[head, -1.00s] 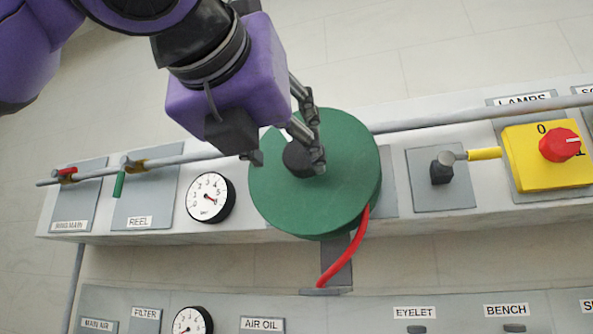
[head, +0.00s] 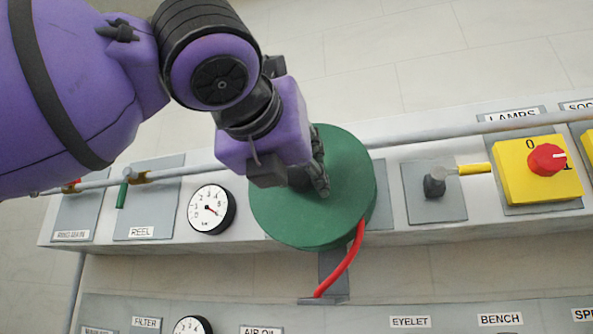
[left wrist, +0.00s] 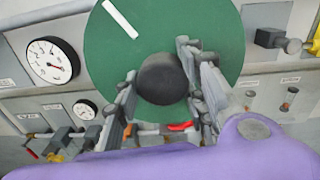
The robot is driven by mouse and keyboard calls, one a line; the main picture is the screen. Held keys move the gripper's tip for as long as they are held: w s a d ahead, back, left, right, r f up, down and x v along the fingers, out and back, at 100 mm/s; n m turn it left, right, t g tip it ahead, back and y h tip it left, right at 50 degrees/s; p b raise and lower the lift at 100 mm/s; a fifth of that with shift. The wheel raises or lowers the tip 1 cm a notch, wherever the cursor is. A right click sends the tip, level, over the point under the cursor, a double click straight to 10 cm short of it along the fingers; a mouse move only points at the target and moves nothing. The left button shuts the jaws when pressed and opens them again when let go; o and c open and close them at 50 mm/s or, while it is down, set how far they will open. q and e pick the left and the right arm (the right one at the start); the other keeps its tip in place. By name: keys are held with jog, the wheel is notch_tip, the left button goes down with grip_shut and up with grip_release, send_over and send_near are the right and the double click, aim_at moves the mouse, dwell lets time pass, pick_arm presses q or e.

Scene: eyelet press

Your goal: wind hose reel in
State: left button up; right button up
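The green hose reel (head: 350,205) is a round disc on the front of the panel. A red hose (head: 345,262) hangs from its lower right edge to a grey plate. My left gripper (head: 318,180) is over the reel's middle and hides its hub in the head view. In the left wrist view the dark round hub (left wrist: 165,78) lies between my two spread fingers (left wrist: 160,85); I see no clear grip on it. A white stripe (left wrist: 120,18) marks the disc. The REEL valve (head: 122,192) has a green handle pointing down. My right gripper is not in view.
A gauge (head: 211,209) sits just left of the reel. To the right are a grey fitting (head: 434,186) and a yellow switch box with a red knob (head: 547,160). A grey pipe (head: 430,131) runs along the panel. A lower labelled panel lies in front.

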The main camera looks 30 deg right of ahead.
pick_arm(q)
jog(key=shift+w, duration=0.1)
grip_shut()
jog(key=m, duration=0.5)
jog(key=shift+r, duration=0.1)
jog(key=o, duration=0.6)
grip_release()
jog(key=shift+a, duration=0.15)
jog(key=v, duration=1.2)
